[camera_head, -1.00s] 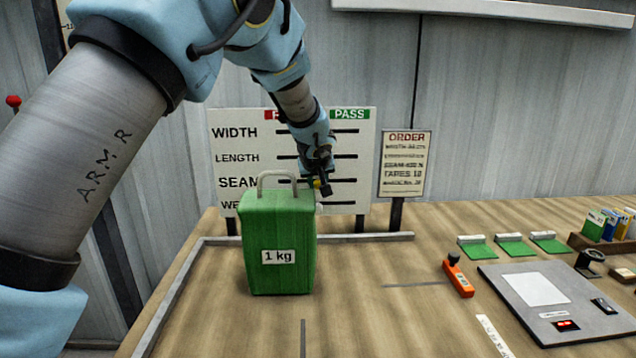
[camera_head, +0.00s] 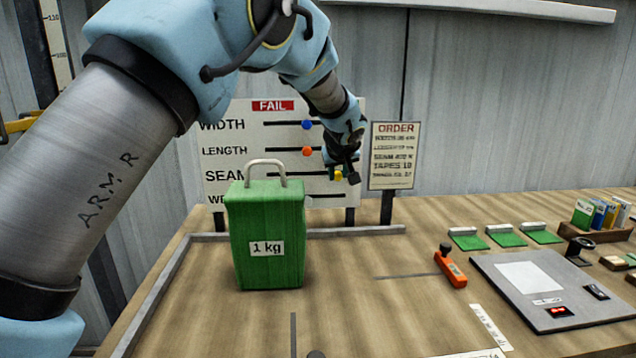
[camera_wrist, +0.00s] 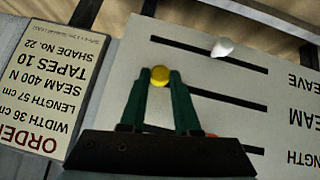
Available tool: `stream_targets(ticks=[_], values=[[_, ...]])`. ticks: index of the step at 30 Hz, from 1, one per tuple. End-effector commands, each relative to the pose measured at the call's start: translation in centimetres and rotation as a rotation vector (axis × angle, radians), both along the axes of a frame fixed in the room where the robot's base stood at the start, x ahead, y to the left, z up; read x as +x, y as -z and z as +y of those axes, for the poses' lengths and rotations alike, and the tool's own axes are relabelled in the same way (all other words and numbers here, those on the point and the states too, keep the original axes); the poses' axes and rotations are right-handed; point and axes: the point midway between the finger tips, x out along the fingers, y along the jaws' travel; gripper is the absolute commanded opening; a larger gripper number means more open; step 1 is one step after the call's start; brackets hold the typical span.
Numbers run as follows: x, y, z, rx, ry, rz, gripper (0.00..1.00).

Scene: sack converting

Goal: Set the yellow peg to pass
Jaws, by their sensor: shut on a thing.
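The yellow peg (camera_head: 338,174) is on the SEAM row of the white check board (camera_head: 235,111), near the right end of its slot. My gripper (camera_head: 345,176) is shut on it. In the wrist view, which shows the board upside down, the yellow peg (camera_wrist: 160,76) sits between the two green fingertips (camera_wrist: 159,80). The FAIL label (camera_head: 273,106) shows at the top of the board. My arm hides the PASS label.
The blue peg (camera_head: 307,125) and orange peg (camera_head: 307,151) sit mid-slot on the rows above. A white peg (camera_wrist: 222,47) is on the WEAVE row. A green 1 kg sack weight (camera_head: 266,225) stands before the board. The order sign (camera_head: 395,156) is close to its right.

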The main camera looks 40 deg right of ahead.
Motion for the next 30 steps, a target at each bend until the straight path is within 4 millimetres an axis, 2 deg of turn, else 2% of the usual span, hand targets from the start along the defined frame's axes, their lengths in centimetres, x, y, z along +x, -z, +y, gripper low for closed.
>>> stream_targets(ticks=[11, 12, 20, 30], values=[[-0.59, -0.09, -0.7, -0.001, 0.0, 0.001, 0.0], [-0.61, -0.1, -0.71, -0.002, 0.001, 0.001, 0.33], [-0.57, -0.05, -0.65, 0.0, -0.001, 0.001, 0.62], [-0.75, -0.32, -0.4, -0.001, -0.001, 0.001, 0.62]])
